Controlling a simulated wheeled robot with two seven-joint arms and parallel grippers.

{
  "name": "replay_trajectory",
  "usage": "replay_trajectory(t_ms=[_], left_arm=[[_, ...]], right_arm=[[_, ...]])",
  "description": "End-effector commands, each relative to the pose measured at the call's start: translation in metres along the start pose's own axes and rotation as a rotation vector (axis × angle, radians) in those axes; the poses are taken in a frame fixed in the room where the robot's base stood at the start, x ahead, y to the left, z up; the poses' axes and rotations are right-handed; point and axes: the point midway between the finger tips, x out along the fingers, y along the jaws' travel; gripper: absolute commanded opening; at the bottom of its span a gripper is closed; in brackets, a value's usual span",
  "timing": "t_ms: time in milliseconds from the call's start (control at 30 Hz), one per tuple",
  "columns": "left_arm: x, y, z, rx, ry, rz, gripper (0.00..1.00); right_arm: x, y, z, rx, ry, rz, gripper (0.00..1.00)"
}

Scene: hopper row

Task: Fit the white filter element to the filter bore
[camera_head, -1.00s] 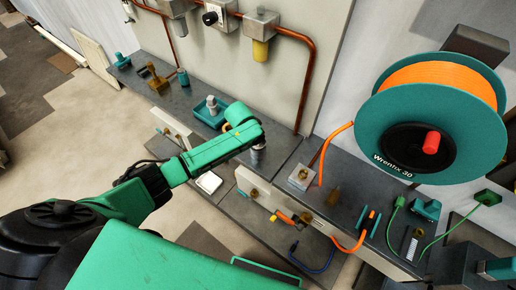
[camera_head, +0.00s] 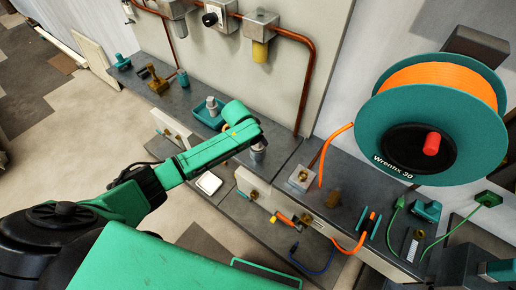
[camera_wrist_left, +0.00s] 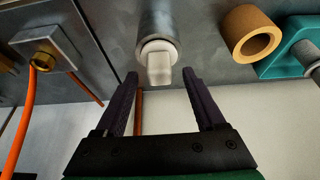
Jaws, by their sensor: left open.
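The white filter element (camera_wrist_left: 159,68) shows in the left wrist view as a pale stub at the end of a grey cylinder (camera_wrist_left: 156,22). It lines up with a white ring in that end, which looks like the filter bore (camera_wrist_left: 158,46); how deep it sits I cannot tell. My left gripper (camera_wrist_left: 162,76) is open, one finger on each side of the stub, with clear gaps and no contact visible. In the head view the cylinder (camera_head: 258,152) stands by the end of my left arm; the fingers and the stub are hidden there. My right gripper is not in view.
A tan ring (camera_wrist_left: 250,33) and a teal holder (camera_wrist_left: 290,58) are to the right in the wrist view. A brass fitting with an orange hose (camera_wrist_left: 30,105) is to the left. The large hose reel (camera_head: 435,118) hangs at the right. A white square (camera_head: 208,184) lies near my arm.

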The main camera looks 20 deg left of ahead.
Motion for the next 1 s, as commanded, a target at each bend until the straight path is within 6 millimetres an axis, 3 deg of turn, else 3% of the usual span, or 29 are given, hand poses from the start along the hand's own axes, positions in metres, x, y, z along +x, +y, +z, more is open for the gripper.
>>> replay_trajectory(t_ms=[300,500,1000], left_arm=[[-0.083,0.0,0.001,0.003,0.004,-0.002,0.72],[-0.121,0.0,0.001,0.002,0.001,-0.001,0.72],[-0.128,0.0,0.0,0.002,0.0,-0.001,0.72]], right_arm=[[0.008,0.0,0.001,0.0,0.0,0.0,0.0],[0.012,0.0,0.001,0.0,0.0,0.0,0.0],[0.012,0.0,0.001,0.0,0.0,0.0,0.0]])
